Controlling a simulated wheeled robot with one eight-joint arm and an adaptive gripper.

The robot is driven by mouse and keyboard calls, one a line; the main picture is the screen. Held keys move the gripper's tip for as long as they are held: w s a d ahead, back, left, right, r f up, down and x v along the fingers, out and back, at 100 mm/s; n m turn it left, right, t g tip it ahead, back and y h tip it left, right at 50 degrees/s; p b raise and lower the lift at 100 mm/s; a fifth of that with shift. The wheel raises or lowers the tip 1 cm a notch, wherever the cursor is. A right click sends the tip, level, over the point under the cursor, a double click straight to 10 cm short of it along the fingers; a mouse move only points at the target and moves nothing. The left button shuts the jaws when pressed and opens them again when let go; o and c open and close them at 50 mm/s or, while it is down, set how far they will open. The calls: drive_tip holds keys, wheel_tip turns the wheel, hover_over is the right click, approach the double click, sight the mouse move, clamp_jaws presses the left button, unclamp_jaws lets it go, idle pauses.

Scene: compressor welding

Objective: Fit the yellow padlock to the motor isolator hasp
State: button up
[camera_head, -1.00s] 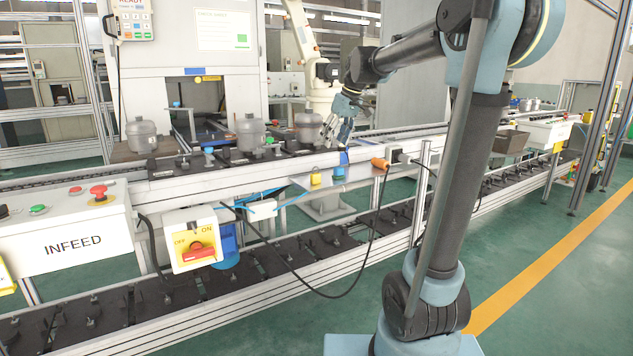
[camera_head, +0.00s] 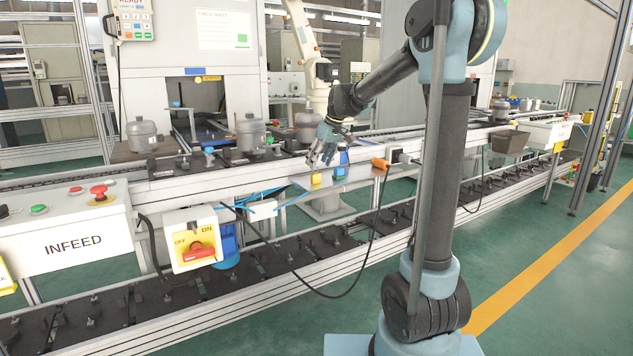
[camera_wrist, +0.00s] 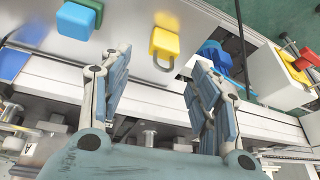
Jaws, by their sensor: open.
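The yellow padlock (camera_wrist: 164,43) lies on a grey shelf, its shackle towards my gripper in the wrist view. In the head view the padlock (camera_head: 316,179) shows small just under my gripper (camera_head: 322,155). My gripper (camera_wrist: 155,85) is open and empty, with the padlock ahead of and between the lines of its two fingers, apart from them. The motor isolator (camera_head: 190,240) is a yellow and white box with a red handle, marked OFF and ON, on the conveyor's front at left. It also shows at the right of the wrist view (camera_wrist: 280,75). The hasp hole cannot be made out.
The INFEED box (camera_head: 70,235) stands left of the isolator. Compressors (camera_head: 250,133) stand on the conveyor behind.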

sight(316, 175)
drive_tip(key=shift+x, duration=2.95)
drive_tip(key=shift+s+d, duration=0.1)
drive_tip(key=shift+s, duration=0.05)
drive_tip(key=c, duration=1.2)
